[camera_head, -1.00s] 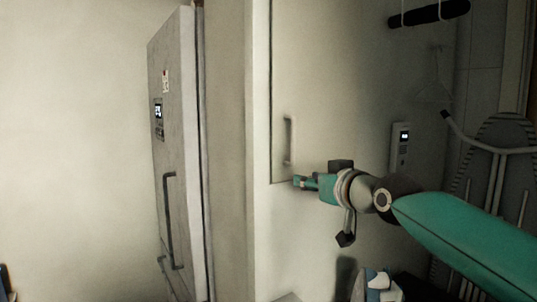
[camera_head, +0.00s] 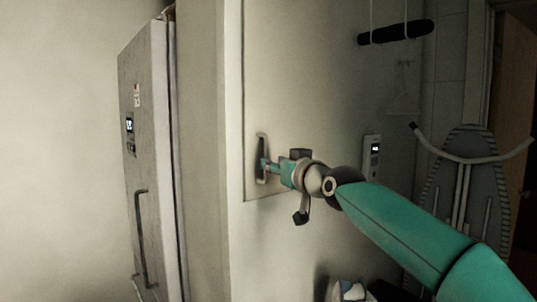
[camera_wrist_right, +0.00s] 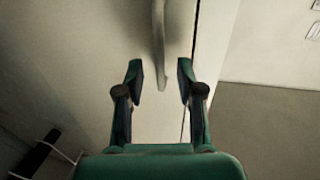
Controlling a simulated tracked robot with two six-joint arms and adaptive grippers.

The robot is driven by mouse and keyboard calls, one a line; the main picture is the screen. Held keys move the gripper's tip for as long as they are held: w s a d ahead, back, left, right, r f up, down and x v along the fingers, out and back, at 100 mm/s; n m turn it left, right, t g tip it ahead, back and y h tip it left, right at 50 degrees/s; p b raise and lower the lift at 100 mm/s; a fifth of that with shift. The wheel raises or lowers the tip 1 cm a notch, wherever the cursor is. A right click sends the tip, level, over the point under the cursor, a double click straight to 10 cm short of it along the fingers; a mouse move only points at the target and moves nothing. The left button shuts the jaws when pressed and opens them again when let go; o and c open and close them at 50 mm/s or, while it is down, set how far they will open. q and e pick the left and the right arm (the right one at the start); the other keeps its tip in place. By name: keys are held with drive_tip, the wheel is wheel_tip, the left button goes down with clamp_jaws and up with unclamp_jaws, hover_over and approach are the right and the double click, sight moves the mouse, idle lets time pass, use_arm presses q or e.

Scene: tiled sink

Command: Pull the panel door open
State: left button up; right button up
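The panel door (camera_head: 310,90) is a pale flat panel, closed flush as far as I can see. Its upright bar handle (camera_head: 262,146) is near the lower left of the panel. My right gripper (camera_head: 265,168) is at the lower part of the handle. In the right wrist view the handle (camera_wrist_right: 159,28) lies ahead, between the lines of the two fingers. The fingers of the right gripper (camera_wrist_right: 160,75) stand apart and I see no grip on the bar. Whether they touch it is unclear. My left gripper is not in view.
A grey fridge-like cabinet (camera_head: 148,160) with a long handle stands at the left. A small wall unit (camera_head: 372,155) is to the right of my gripper. An ironing board (camera_head: 462,185) and a dark hanging bar (camera_head: 396,33) are further right. An iron-like object (camera_head: 348,290) sits below.

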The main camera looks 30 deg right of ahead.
sight(266, 177)
drive_tip(key=w, duration=0.1)
drive_tip(key=w+p, duration=0.1)
drive_tip(key=w, duration=0.3)
drive_tip(key=shift+w+d+p, duration=0.15)
drive_tip(key=shift+d+p, duration=0.2)
clamp_jaws()
drive_tip(key=shift+r, duration=0.1)
